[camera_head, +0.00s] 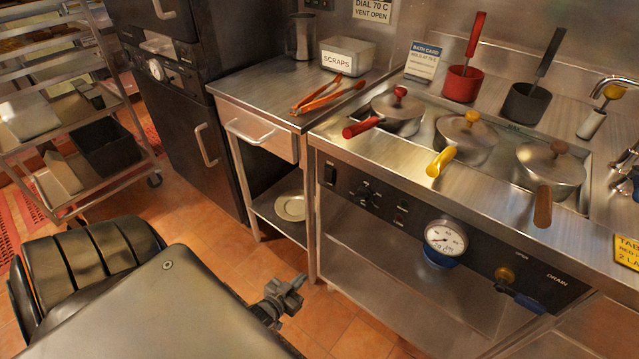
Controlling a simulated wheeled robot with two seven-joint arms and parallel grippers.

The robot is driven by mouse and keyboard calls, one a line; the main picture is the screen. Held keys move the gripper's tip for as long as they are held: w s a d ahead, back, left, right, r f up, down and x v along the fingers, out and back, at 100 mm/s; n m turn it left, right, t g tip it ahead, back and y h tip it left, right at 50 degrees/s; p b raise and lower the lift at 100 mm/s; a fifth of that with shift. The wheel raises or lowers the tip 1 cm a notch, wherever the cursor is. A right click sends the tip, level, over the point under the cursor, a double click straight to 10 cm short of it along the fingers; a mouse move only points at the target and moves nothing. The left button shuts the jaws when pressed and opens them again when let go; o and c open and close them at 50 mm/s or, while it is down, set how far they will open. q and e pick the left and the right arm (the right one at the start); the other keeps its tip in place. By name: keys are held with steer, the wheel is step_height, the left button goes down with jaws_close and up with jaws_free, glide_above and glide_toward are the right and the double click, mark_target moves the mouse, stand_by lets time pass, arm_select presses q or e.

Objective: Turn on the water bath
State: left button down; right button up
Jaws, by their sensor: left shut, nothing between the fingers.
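The water bath (470,114) is a steel basin in the counter, with three lidded pots in it. Their handles are red (362,127), yellow (441,161) and brown (542,206). The front control panel carries a switch (331,173) at its left end, a dark knob (367,193), small indicators (401,207), a round dial gauge (446,238) and a drain valve (516,290) at the right. Whether the bath is on is too small to tell. My left gripper (291,290) is shut and empty, low in front of the counter, below and left of the panel, touching nothing. My right gripper is out of view.
A side table (262,88) holds orange tongs (328,95) and a scraps bin (348,60). A card (422,62), red cup (462,84) and dark cup (526,104) stand behind the bath. A rack (75,195) stands left. The floor before the counter is clear.

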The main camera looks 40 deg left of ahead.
arm_select(q)
step_height(320, 180, up, 22)
steer(key=a+t+h+b, duration=0.1)
steer(key=a+t+b, duration=0.1)
steer(key=t+b, duration=0.8)
steer(key=shift+w+r+t, duration=0.15)
steer(key=shift+r+t, duration=0.1)
steer(key=shift+t, duration=0.15)
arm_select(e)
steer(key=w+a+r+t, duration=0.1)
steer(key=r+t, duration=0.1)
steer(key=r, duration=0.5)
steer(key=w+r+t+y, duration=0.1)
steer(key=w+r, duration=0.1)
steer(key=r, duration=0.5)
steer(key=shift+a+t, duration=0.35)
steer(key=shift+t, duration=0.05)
arm_select(q)
glide_toward(327, 177)
step_height(327, 177, up, 4)
steer(key=shift+w+f, duration=0.2)
steer(key=shift+w, duration=2.1)
